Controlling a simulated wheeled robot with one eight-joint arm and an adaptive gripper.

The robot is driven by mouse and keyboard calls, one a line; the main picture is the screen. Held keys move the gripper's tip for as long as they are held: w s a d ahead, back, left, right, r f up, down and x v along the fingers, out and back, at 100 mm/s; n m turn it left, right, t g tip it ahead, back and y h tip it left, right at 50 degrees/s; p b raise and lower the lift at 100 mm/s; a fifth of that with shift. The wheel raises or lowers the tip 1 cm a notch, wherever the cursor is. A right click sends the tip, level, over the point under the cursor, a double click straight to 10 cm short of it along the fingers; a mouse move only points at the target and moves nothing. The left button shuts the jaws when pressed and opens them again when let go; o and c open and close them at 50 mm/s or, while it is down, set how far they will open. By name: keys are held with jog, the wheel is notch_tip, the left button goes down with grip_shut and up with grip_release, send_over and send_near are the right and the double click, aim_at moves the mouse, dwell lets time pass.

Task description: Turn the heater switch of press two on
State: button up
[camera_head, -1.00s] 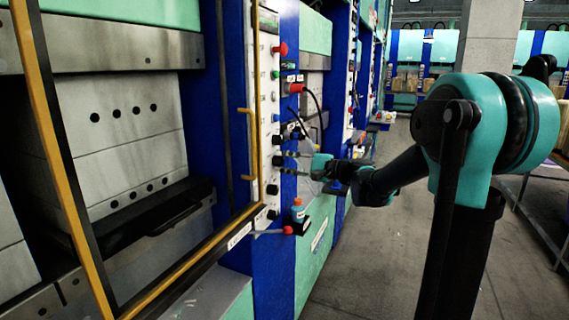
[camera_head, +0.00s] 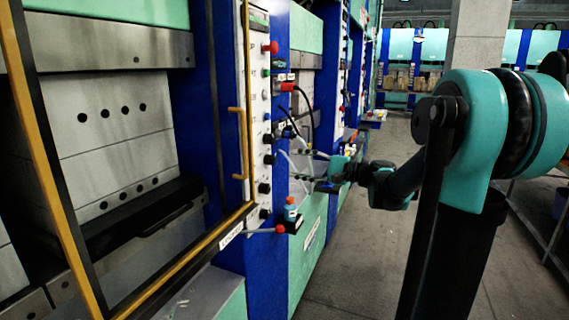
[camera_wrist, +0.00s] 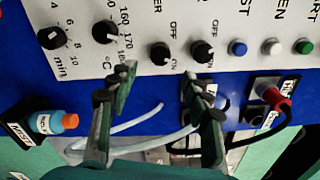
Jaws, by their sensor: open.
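The white control panel (camera_wrist: 140,20) fills the top of the wrist view; its narrow strip (camera_head: 256,90) shows in the head view. Two black rotary switches marked OFF and ON, one on the left (camera_wrist: 160,53) and one on the right (camera_wrist: 202,51), sit side by side. Their other labels are cut off, so I cannot tell which is the heater switch; their settings are unclear. My gripper (camera_wrist: 162,75) is open and empty, its fingertips around and below the left switch in the picture. Contact is not visible. In the head view my gripper (camera_head: 309,166) is beside the panel.
The temperature knob (camera_wrist: 105,32) is near the left finger; the minute knob (camera_wrist: 50,37) is farther left. Blue (camera_wrist: 237,47), white (camera_wrist: 271,46) and green (camera_wrist: 305,46) buttons are at right. A blue bottle (camera_wrist: 55,122), hoses and a red plug (camera_wrist: 272,96) are nearby. The aisle floor is clear.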

jog(key=shift+v, duration=2)
